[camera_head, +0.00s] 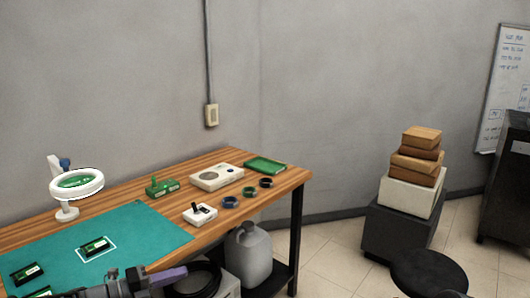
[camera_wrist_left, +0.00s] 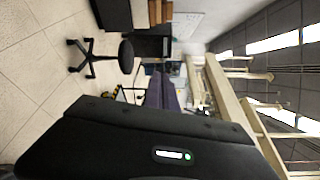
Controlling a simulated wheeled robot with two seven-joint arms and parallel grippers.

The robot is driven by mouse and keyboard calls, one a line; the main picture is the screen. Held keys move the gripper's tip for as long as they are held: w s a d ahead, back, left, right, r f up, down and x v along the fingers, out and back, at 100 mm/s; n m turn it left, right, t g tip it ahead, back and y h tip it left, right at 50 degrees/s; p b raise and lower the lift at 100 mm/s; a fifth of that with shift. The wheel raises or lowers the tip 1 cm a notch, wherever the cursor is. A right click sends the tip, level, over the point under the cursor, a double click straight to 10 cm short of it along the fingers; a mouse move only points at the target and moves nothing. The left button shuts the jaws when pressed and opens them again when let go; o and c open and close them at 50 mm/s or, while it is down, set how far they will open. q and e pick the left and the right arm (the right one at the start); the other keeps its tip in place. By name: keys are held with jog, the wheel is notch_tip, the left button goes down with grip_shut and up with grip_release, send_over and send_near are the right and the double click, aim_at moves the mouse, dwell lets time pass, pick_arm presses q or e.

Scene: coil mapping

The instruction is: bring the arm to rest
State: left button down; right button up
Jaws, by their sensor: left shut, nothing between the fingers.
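My left gripper (camera_head: 184,270) shows at the bottom of the head view, in front of the workbench's near edge. Its purple fingers point to the right and are together with nothing held. In the left wrist view the purple fingers (camera_wrist_left: 166,90) show end-on beyond the dark wrist housing, against a sideways view of the room. Most of my left arm is cut off by the lower edge of the head view. My right gripper is not in view.
The wooden workbench (camera_head: 228,160) carries a green mat (camera_head: 150,222) with several circuit boards, a ring magnifier (camera_head: 77,184), dark coils (camera_head: 230,202), a grey meter (camera_head: 216,177) and a green tray (camera_head: 265,165). A white jug (camera_head: 248,258) stands below. A black stool (camera_head: 428,272) stands right.

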pick_arm(q)
notch_tip(320, 180, down, 12)
jog(key=s+r+m+g+y, duration=0.1)
jog(key=s+m+g+y, duration=0.1)
jog(key=s+m+y, duration=0.3)
jog(key=s+d+f+m+g+y, duration=0.2)
jog(key=s+f+m, duration=0.5)
jog(key=f+m, duration=0.25)
jog(key=s+d+f+m+g+y, duration=0.3)
jog(key=s+f+m, duration=0.3)
jog(key=f+m, duration=0.3)
jog(key=s+d+f+m, duration=0.1)
jog(key=s+d+m, duration=0.2)
jog(key=s+m, duration=0.2)
jog(key=s+d+f+m+g, duration=0.1)
jog(key=s+d+m, duration=0.3)
jog(key=s, duration=0.4)
jog(key=s+d+f+m, duration=0.1)
jog(key=s+d+m, duration=0.3)
jog(key=s, duration=0.3)
jog(key=shift+d+f+m+g, duration=0.2)
jog(key=shift+d+m+g, duration=0.1)
jog(key=shift+m, duration=0.55)
